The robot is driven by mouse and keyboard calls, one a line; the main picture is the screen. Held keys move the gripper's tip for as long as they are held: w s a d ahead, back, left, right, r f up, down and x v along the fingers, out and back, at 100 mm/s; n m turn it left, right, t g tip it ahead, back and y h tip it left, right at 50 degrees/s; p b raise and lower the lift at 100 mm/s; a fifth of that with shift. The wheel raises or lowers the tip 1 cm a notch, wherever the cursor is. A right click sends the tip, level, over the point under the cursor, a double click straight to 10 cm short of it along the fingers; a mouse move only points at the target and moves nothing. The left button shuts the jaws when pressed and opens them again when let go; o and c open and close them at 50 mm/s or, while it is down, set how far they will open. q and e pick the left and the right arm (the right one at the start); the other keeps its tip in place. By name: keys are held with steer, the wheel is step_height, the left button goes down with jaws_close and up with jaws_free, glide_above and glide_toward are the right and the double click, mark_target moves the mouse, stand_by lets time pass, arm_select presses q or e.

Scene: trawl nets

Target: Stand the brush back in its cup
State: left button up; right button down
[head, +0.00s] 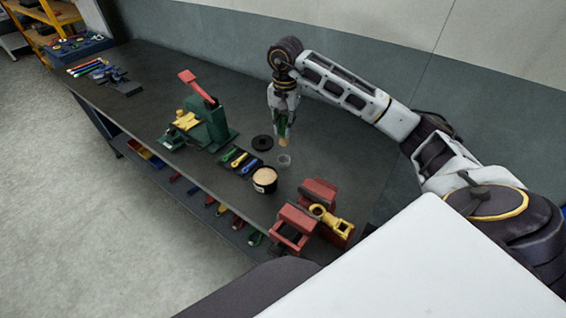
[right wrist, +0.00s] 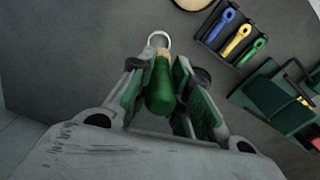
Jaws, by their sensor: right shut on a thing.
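My right gripper (head: 284,122) is shut on the green handle of the brush (head: 284,142). The brush hangs bristles down, its tan tip in the air above the bench. In the right wrist view the green handle (right wrist: 160,88) sits between the two fingers. The cup (head: 284,161) is small, clear and grey, and stands on the bench just nearer than the brush tip. Its pale rim (right wrist: 159,38) shows beyond the brush end in the right wrist view, partly covered by it. The brush is outside the cup. My left gripper is not in view.
A black disc (head: 262,143) and a black tin with tan contents (head: 265,180) are close to the cup. A tray holds colored tools (head: 239,160). A green press (head: 212,127) stands left, a red vise (head: 318,195) nearer. The bench behind the disc is clear.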

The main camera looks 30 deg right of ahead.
mark_target(284, 141)
steer(key=shift+f, duration=0.1)
steer(key=shift+f+p, duration=0.45)
steer(key=shift+f, duration=2.6)
steer(key=shift+f, duration=0.1)
steer(key=shift+f+p, duration=0.3)
steer(key=shift+f, duration=1.45)
steer(key=shift+f, duration=0.2)
steer(key=c, duration=1.3)
jaws_free()
